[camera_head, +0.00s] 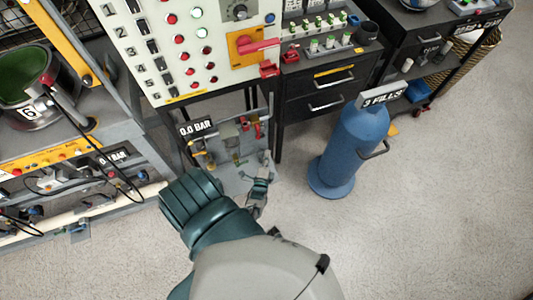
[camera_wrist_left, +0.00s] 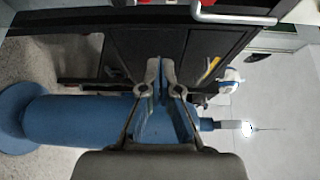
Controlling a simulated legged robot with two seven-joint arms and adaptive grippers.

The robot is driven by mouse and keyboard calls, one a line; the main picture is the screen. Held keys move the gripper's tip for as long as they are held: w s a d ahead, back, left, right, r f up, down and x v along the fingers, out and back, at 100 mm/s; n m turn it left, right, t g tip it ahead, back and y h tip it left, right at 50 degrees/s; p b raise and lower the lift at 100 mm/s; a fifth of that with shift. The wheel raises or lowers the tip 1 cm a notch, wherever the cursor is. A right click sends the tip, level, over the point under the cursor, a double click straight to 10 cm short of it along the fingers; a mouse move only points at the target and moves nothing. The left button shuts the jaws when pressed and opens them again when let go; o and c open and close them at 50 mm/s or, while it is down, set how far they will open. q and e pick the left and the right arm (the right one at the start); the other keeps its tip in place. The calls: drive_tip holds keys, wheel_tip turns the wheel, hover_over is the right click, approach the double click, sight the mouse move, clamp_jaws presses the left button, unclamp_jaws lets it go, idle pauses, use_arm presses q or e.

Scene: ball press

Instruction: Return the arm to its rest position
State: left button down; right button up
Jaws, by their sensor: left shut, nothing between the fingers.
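My left arm comes in from the bottom of the head view, a teal and grey limb over the floor. My left gripper (camera_head: 258,191) is at its end, in front of a small floor unit labelled 0.0 BAR. In the left wrist view the gripper (camera_wrist_left: 162,92) has its fingers close together and holds nothing. A blue gas cylinder (camera_wrist_left: 75,122) lies across the picture behind the fingers there. My right gripper is in neither view.
The blue cylinder (camera_head: 355,145) stands on the floor to the right. A white control panel (camera_head: 190,50) and a black drawer cabinet (camera_head: 325,85) stand at the back. A press frame (camera_head: 100,130) is at left. The floor at right is clear.

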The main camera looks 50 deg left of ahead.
use_arm(q)
drive_tip(key=s+d+f+n+g+h, duration=0.45)
drive_tip(key=d+f+h, duration=0.35)
drive_tip(key=d+f, duration=0.5)
drive_tip(key=s+d+f+n+g+h, duration=0.1)
drive_tip(key=s+f+g, duration=0.3)
drive_tip(key=s, duration=0.6)
drive_tip(key=s+d+f+n+g+h, duration=0.1)
drive_tip(key=s+d+f+n+g, duration=0.2)
drive_tip(key=s+f, duration=0.3)
drive_tip(key=s+g, duration=0.1)
drive_tip(key=s, duration=0.4)
drive_tip(key=shift+s+d+h, duration=0.3)
drive_tip(key=shift+d, duration=0.05)
drive_tip(key=shift+f+n, duration=0.1)
drive_tip(key=shift+n, duration=0.15)
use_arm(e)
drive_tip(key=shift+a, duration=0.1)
